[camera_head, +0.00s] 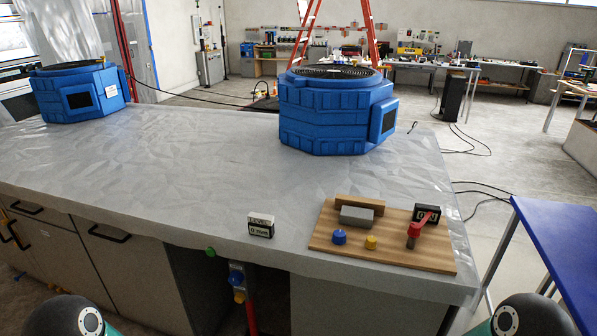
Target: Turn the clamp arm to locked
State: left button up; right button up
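A wooden board (385,252) lies on the front right of the covered counter. The red clamp arm (420,224) is at the board's right side, slanting up to the right from an upright post with a brown-red base (411,242). A small black label box (427,213) stands just behind it, its text too small to read. I cannot tell from this view whether the arm is locked. Neither gripper shows; only rounded dark parts of my arms are at the bottom edge.
The board also carries a grey block (357,215), a blue knob (339,237) and a yellow knob (371,242). A small labelled box (261,225) stands left of it. Two blue air movers (336,112) (78,92) stand farther back. The counter (170,165) between is clear.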

aim_at(414, 229)
jog(key=z, duration=0.05)
jog(key=k, duration=0.5)
jog(key=z, duration=0.55)
jog(key=i, duration=1.2)
jog(key=u, duration=0.55)
